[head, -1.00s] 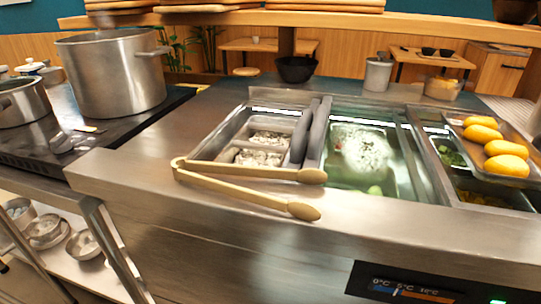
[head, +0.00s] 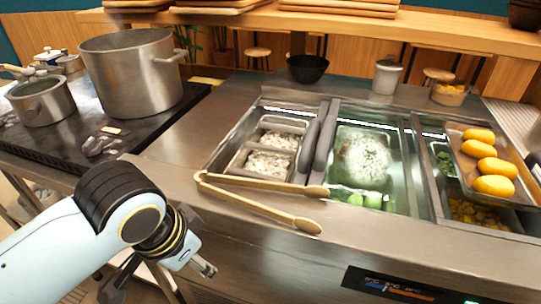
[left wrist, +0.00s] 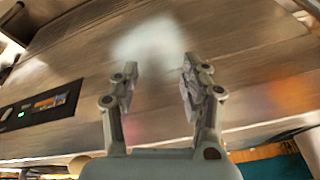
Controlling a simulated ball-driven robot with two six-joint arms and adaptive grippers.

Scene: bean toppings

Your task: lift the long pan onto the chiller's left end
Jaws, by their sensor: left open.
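The chiller (head: 245,200) is a steel counter with sunken wells and a display on its front. Its left well holds two small pans of white food (head: 268,162). A longer pan (head: 345,190) with white and green contents sits in the middle well under a clear cover or glare. A metal tray (head: 462,160) of yellow oval items rests at the right; I cannot tell which is the long pan. My left gripper (head: 207,270) is in front of the chiller's left end, below its top. In the left wrist view it is open and empty (left wrist: 158,75). My right gripper is not in view.
Wooden tongs (head: 255,205) lie across the chiller's front edge. A large pot (head: 130,75) and smaller pot (head: 42,100) stand on the stove at left. A black bowl (head: 307,69) and grey canister (head: 386,76) stand behind. The steel top left of the wells is clear.

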